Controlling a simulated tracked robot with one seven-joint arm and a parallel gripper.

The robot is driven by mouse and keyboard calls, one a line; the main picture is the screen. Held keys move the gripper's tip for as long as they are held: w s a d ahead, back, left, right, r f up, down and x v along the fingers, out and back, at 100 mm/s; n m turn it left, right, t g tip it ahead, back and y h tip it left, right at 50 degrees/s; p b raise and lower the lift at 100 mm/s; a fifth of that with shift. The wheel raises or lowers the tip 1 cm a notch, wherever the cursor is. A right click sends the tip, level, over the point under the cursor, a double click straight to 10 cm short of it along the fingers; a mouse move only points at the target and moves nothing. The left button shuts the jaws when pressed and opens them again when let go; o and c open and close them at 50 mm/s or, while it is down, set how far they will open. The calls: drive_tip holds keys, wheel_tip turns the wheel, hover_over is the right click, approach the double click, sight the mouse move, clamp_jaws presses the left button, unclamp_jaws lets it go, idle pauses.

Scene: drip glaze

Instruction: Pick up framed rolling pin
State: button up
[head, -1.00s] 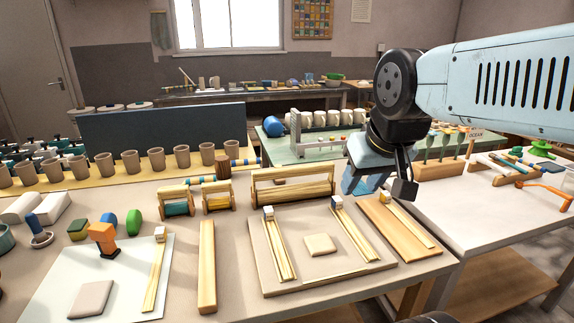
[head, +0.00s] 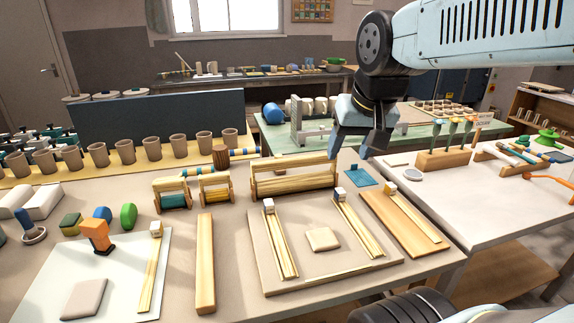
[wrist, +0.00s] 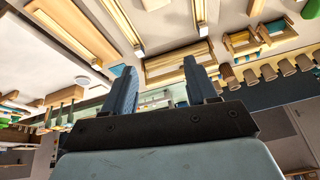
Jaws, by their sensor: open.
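Three wooden frames with bars or rollers stand on the near table. The longest wooden frame (head: 293,180) is behind the tan board and also shows in the wrist view (wrist: 158,67). Two small frames stand left of it, one with a teal roller (head: 174,200) and one with a yellow roller (head: 216,194). I cannot tell for sure which is the framed rolling pin. My gripper (head: 352,153) is open and empty, above and beyond the right end of the long frame. Its two blue fingers (wrist: 160,70) are spread apart in the wrist view.
A tan board (head: 280,277) with wooden strips and a clay slab lies in front of the long frame. A wooden plank (head: 205,262) lies to its left. A row of clay cups (head: 151,151) stands behind. A small blue piece (head: 360,174) lies right of the frame.

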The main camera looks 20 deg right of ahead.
drive_tip(key=w+m+g, duration=0.2)
drive_tip(key=w+m, duration=0.2)
drive_tip(key=w, duration=0.5)
drive_tip(key=m+g+h, duration=0.3)
drive_tip(key=m+h, duration=0.1)
drive_tip(key=m, duration=0.8)
hover_over(297, 166)
drive_tip(key=a, duration=0.4)
drive_tip(key=f, duration=0.9)
drive_tip(key=shift+w+f, duration=0.15)
drive_tip(key=shift+w, duration=0.15)
drive_tip(key=shift+w+f+h, duration=0.3)
drive_tip(key=shift+f, duration=0.15)
drive_tip(key=x, duration=0.8)
drive_tip(key=shift+f, duration=0.1)
drive_tip(key=shift+a+x, duration=0.15)
drive_tip(key=shift+x, duration=1.15)
drive_tip(key=shift+a+x, duration=0.15)
drive_tip(key=shift+x, duration=1.15)
drive_tip(key=shift+w+a, duration=0.1)
clamp_jaws()
